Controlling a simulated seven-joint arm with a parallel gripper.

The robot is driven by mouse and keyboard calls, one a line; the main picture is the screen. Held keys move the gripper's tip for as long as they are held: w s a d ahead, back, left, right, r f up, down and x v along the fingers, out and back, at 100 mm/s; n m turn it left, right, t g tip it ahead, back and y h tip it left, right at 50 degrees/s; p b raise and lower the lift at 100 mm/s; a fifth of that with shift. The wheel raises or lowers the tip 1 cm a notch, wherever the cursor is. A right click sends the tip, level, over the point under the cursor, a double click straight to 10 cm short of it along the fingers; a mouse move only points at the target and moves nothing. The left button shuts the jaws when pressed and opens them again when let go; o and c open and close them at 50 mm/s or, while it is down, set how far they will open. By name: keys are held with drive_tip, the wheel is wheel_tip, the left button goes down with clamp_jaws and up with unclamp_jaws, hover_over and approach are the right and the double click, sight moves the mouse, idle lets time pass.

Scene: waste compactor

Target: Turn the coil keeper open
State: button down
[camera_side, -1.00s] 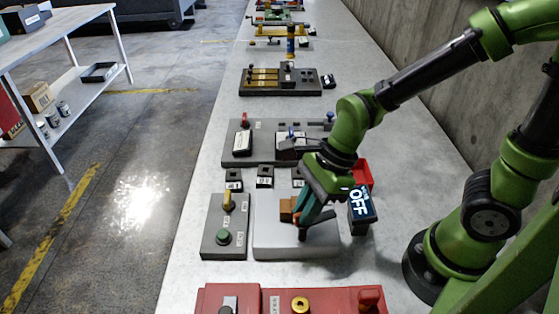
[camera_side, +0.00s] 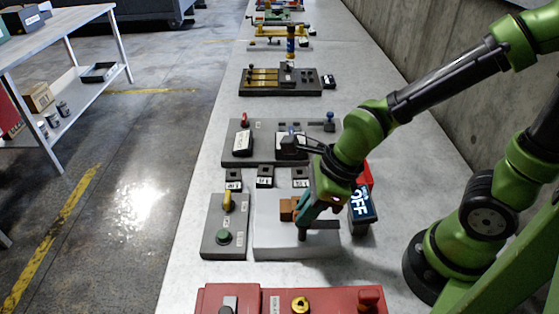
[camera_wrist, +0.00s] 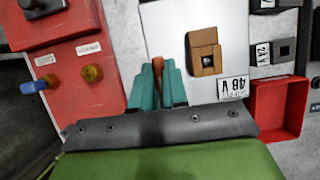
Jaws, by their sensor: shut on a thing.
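The grey-white plate (camera_side: 275,240) carries a brown block (camera_side: 287,210); the block shows in the wrist view (camera_wrist: 204,52) with a dark round centre. A dark brown bar (camera_side: 325,225), which looks like the coil keeper, lies over the plate right of the block. My gripper (camera_side: 303,226) is at the bar's left end, beside the block. In the wrist view its teal fingers (camera_wrist: 158,84) are shut on a thin orange-brown piece (camera_wrist: 158,66), apparently the keeper. The fingers hide most of the grip, and how the keeper is mounted cannot be seen.
An OFF display (camera_side: 362,204) and a red tray (camera_wrist: 278,108) stand close by. Left is a grey panel (camera_side: 218,246) with a green button and yellow switch. A red panel (camera_side: 255,300) is in front. Small black blocks (camera_side: 265,172) stand behind the plate.

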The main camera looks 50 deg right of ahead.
drive_tip(key=shift+f, duration=0.15)
drive_tip(key=c, duration=1.1)
unclamp_jaws()
drive_tip(key=shift+c, duration=0.2)
drive_tip(key=shift+s+d+r, duration=0.1)
drive_tip(key=shift+d+r, duration=0.05)
drive_tip(key=shift+r, duration=0.4)
drive_tip(key=v, duration=1.6)
